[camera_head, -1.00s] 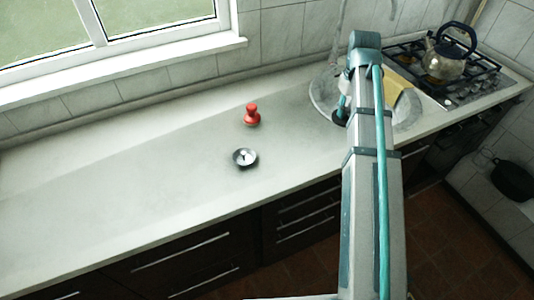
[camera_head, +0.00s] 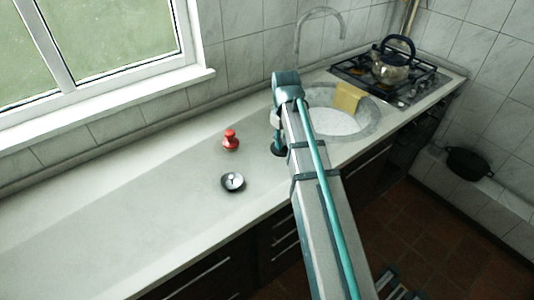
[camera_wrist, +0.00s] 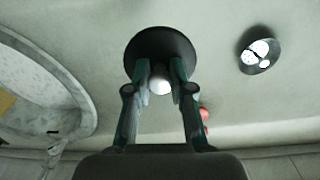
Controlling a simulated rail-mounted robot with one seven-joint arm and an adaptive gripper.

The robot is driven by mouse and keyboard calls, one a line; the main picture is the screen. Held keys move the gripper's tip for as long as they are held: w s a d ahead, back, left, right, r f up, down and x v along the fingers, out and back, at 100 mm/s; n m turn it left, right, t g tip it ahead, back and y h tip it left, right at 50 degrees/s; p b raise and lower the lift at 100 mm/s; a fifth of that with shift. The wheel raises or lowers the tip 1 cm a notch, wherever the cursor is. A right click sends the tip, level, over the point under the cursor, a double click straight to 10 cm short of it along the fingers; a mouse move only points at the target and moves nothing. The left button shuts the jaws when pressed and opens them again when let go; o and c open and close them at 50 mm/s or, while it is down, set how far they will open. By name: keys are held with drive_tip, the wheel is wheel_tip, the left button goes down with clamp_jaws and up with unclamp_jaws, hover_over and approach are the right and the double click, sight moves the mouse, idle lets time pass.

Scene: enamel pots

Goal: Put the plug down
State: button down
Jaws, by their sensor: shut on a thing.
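The plug is a dark round disc with a pale knob (camera_wrist: 160,85), seen in the wrist view. My gripper (camera_wrist: 160,72) is shut on that knob, with the disc (camera_wrist: 158,40) beyond the fingertips. In the head view my gripper (camera_head: 279,141) is over the counter, just left of the sink (camera_head: 335,122). The dark plug (camera_head: 279,151) shows under it. I cannot tell whether the disc touches the counter or hangs just above it.
A small dark dish (camera_head: 232,182) with a pale inside and a red knobbed object (camera_head: 231,141) stand left of my gripper. A yellow cloth (camera_head: 348,97) hangs at the sink. A kettle (camera_head: 391,62) is on the stove. The counter's left part is clear.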

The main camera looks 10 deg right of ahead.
drive_tip(key=w+a+f, duration=0.1)
drive_tip(key=f, duration=0.1)
drive_tip(key=w+a+f+p, duration=0.1)
drive_tip(key=w+a+f, duration=0.1)
drive_tip(key=a+f, duration=0.1)
drive_tip(key=shift+w+f, duration=0.2)
drive_tip(key=shift+f, duration=0.1)
drive_tip(key=shift+w+a+f+p, duration=0.1)
drive_tip(key=shift+a+f+p, duration=0.1)
drive_tip(key=shift+f+p, duration=0.9)
drive_tip(key=shift+f, duration=0.75)
drive_tip(key=shift+f, duration=0.1)
drive_tip(key=c, duration=1)
unclamp_jaws()
wheel_tip(320, 180, up, 12)
drive_tip(key=b, duration=0.2)
drive_tip(key=shift+b, duration=0.35)
